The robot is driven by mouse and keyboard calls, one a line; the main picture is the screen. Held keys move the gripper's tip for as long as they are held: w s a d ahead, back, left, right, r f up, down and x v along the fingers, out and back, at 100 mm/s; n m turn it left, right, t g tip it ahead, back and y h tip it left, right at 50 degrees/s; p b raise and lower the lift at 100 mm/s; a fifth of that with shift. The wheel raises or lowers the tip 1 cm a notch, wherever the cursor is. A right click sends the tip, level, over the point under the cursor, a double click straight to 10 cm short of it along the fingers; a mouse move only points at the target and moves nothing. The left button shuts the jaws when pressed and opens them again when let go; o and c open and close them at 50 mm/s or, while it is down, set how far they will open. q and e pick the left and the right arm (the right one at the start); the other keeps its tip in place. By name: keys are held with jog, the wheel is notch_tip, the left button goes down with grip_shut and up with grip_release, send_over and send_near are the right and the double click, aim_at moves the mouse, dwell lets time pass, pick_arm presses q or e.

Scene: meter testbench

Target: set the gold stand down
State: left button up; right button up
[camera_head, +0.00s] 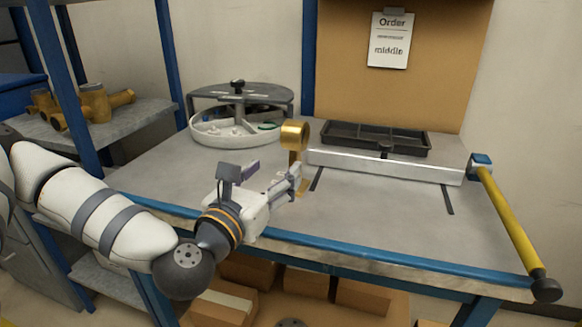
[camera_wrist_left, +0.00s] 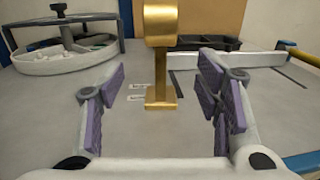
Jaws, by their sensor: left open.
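The gold stand (camera_head: 294,138) is upright on the grey bench top, with a ring-like head on a narrow post. In the left wrist view the gold stand (camera_wrist_left: 161,60) is in the middle, its flat foot on the bench beyond my fingers. My left gripper (camera_head: 290,184) is open, just in front of the stand. In the left wrist view its purple-padded fingers (camera_wrist_left: 165,110) are spread wide with nothing between the pads. In the head view the stand's lower part is partly hidden by the gripper. My right gripper is not in view.
A round white sorting tray (camera_head: 225,132) stands back left. A black compartment tray (camera_head: 365,138) lies behind a white bar (camera_head: 400,169). A yellow-handled lever (camera_head: 510,220) runs along the right edge. The bench's front middle (camera_head: 370,225) is clear.

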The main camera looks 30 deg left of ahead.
aim_at(293, 156)
pick_arm(q)
jog(key=w+f+b, duration=0.3)
jog(key=shift+w+a, duration=0.1)
jog(key=shift+a, duration=0.05)
jog(key=shift+w+a+r, duration=0.15)
jog(key=shift+w+r, duration=0.75)
jog(key=shift+w, duration=0.05)
jog(key=w, duration=0.5)
jog(key=shift+w+a, duration=0.35)
jog(key=shift+w, duration=0.05)
grip_shut()
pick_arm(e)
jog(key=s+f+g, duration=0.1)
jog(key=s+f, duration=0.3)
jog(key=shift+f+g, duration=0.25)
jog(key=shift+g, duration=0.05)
pick_arm(q)
jog(key=shift+r, duration=0.1)
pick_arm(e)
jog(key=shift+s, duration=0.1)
